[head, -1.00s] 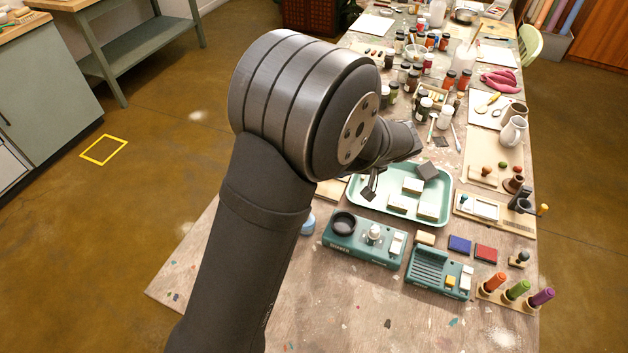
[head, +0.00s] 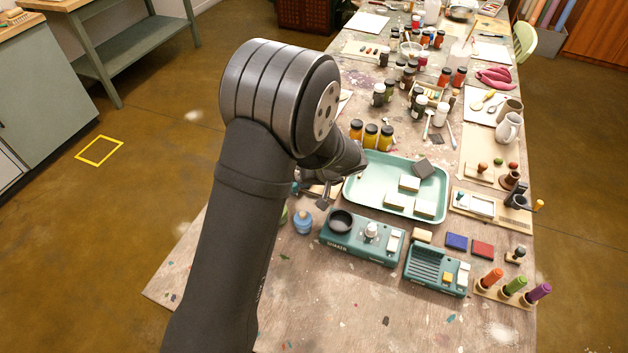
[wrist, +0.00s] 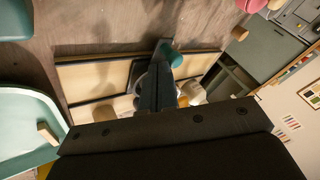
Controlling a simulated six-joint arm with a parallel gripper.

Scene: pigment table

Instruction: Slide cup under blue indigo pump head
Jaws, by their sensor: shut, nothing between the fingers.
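My gripper (head: 323,200) hangs just left of the teal tray in the head view. In the wrist view its dark fingers (wrist: 162,72) are shut together and empty, over a pale wooden board (wrist: 100,82). A teal round-topped piece (wrist: 170,54) shows right behind the fingertips. A whitish rounded thing (wrist: 193,93) is partly hidden by the fingers; I cannot tell whether it is the cup. In the head view a blue bottle-like thing (head: 303,222) stands left of the shaker device. My arm hides much of that area, and I cannot make out the indigo pump head for sure.
The teal tray (head: 368,197) holds several pale blocks. The shaker device (head: 350,248) and a ribbed teal rack (head: 425,272) stand in front of it. Yellow jars (head: 371,136) stand behind the tray. The front left of the table (head: 300,310) is mostly bare.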

